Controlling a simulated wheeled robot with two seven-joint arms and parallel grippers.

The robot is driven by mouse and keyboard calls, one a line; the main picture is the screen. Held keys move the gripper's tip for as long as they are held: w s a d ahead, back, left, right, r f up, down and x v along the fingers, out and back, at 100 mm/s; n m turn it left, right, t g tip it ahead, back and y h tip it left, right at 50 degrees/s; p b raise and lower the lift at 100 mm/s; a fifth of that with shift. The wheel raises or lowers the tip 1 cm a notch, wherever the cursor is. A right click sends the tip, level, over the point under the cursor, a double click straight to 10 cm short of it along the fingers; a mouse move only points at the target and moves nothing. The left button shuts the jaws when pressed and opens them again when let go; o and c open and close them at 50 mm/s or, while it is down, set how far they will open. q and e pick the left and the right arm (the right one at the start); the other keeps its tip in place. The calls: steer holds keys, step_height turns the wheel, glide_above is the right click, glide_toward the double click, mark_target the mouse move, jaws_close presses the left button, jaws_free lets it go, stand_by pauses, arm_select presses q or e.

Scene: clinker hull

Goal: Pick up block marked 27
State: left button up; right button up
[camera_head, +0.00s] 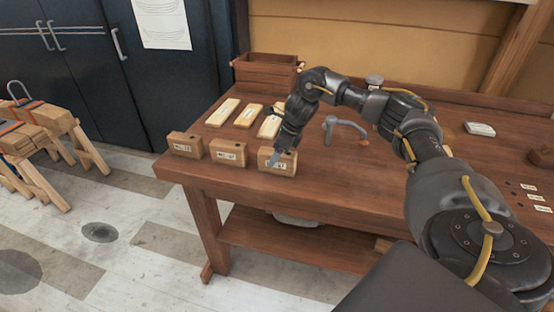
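Three wooden blocks with white labels stand in a row along the front left edge of the workbench: a left block (185,145), a middle block (228,152) and a right block (286,167). The label writing is too small to read surely, so I cannot tell which one is marked 27. My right gripper (277,157) points down at the right block, with a finger overlapping its front face near the label. The far finger is hidden, and I cannot tell whether it grips. The right block appears to rest on the bench. My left gripper is not in view.
Pale labelled pieces (222,112) lie behind the blocks, before a wooden box (266,72). A grey curved-handled tool (345,127) lies right of my gripper. Sawhorses (45,135) stand left on the floor. The workbench (330,195) front is clear right of the blocks.

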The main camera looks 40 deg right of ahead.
steer(key=shift+x, duration=0.9)
steer(key=c, duration=1.3)
steer(key=shift+o, duration=0.2)
steer(key=shift+r, duration=0.1)
steer(key=shift+r, duration=0.25)
step_height(320, 180, up, 2)
steer(key=shift+w+r+b, duration=0.1)
steer(key=shift+r+b, duration=0.05)
steer(key=shift+b, duration=0.8)
steer(key=s+a+r+p, duration=0.1)
steer(key=s+a+r, duration=0.5)
steer(key=s+r, duration=0.4)
steer(key=s, duration=0.2)
steer(key=shift+s+a, duration=0.15)
steer(key=shift+s, duration=0.25)
